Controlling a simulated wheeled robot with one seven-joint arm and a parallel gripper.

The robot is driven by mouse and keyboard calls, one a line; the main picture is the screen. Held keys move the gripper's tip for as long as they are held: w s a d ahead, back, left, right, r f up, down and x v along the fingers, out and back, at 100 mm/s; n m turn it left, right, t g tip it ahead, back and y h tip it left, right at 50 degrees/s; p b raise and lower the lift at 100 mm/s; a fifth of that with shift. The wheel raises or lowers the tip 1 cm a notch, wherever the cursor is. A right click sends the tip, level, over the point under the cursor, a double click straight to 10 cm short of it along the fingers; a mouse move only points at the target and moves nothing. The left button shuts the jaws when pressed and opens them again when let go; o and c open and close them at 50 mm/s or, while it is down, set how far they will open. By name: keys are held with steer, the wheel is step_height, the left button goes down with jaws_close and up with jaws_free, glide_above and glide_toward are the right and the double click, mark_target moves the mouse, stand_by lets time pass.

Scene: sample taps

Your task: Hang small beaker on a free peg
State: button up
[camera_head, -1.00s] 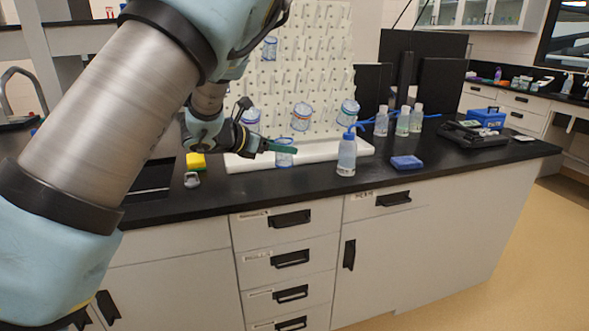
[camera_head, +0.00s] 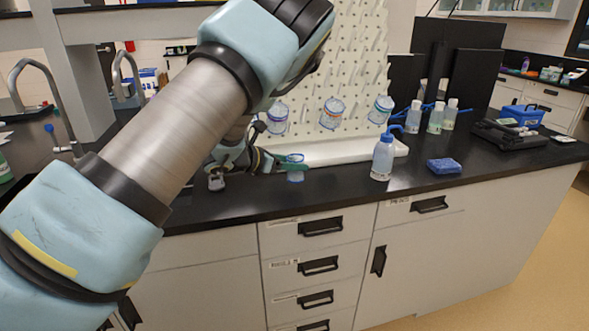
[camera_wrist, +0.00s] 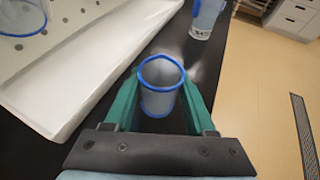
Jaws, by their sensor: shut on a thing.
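My gripper (camera_head: 291,159) has green fingers and is shut on the small beaker (camera_head: 295,175), which hangs below the fingers over the counter's front area. In the wrist view the small beaker (camera_wrist: 161,88) is upright, with a blue rim, between the two green fingers (camera_wrist: 162,105). The white pegboard (camera_head: 350,75) stands behind, with rows of pegs. Three beakers hang low on it: a left one (camera_head: 277,117), a middle one (camera_head: 332,113) and a right one (camera_head: 380,109). Many other pegs are bare. My arm hides the board's left part.
A white drip tray (camera_head: 345,150) runs along the board's foot. A wash bottle (camera_head: 383,155) and a blue sponge (camera_head: 443,165) stand to the right of my gripper. Several bottles (camera_head: 435,118) are farther back. A sink tap (camera_head: 45,95) is at left.

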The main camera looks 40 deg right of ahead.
steer(key=shift+f, duration=1.25)
steer(key=shift+f, duration=0.2)
steer(key=o, duration=1.3)
steer(key=shift+o, duration=0.2)
steer(key=shift+r, duration=0.15)
